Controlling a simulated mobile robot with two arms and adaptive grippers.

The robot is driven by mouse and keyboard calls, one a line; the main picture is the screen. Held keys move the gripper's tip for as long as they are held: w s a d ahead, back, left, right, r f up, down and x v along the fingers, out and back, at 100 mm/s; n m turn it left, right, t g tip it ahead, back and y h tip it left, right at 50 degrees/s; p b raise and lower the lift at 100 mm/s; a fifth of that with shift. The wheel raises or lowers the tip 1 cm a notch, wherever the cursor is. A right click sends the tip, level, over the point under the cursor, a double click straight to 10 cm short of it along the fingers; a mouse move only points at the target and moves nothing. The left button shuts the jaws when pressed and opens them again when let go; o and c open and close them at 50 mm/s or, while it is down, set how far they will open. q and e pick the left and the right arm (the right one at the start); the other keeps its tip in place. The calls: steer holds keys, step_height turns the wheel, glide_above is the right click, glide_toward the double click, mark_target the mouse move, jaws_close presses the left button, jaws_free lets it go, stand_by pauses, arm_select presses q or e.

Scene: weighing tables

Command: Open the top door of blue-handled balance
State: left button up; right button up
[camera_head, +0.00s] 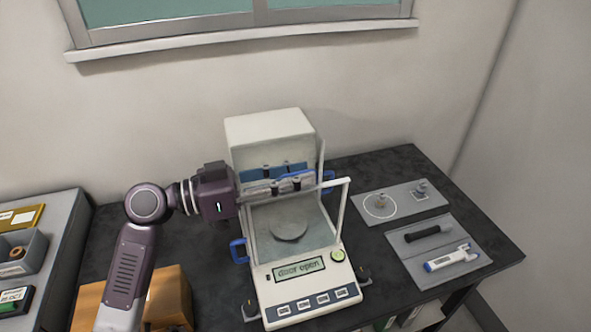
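The blue-handled balance (316,292) stands on the dark table. It has a white base, a tall white rear housing (268,127) and a clear chamber with a round pan (288,229). Its display (300,268) reads "door open". A blue handle (238,251) shows at its left side and another (329,181) at its right. My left gripper (314,179) reaches from the left across the upper chamber, its fingers beside a blue part that may be the top handle. The fingers hide the top door area, and their gap and any contact are unclear. My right gripper is not in view.
Right of the balance, a grey mat (406,212) holds small items. A second mat (400,256) holds a black cylinder (422,233) and a white-blue tool (450,259). A grey bench (58,237) with boxes is at left, and a wooden box (172,297) sits front left.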

mark_target(277, 148)
arm_select(q)
jaws_close()
stand_by(0.3)
steer(key=shift+w+a+f, duration=0.1)
steer(key=shift+w+f, duration=0.05)
steer(key=shift+w, duration=0.05)
steer(key=w+a+b, duration=0.1)
steer(key=w+b, duration=0.2)
steer(key=w, duration=0.1)
steer(key=w+a+b, duration=0.1)
steer(key=w+b, duration=0.3)
steer(key=w+a+b, duration=0.2)
steer(key=w+b, duration=0.2)
steer(key=shift+w+f, duration=0.1)
steer(key=shift+f, duration=0.05)
steer(key=shift+w+a+r, duration=0.2)
steer(key=shift+w, duration=0.4)
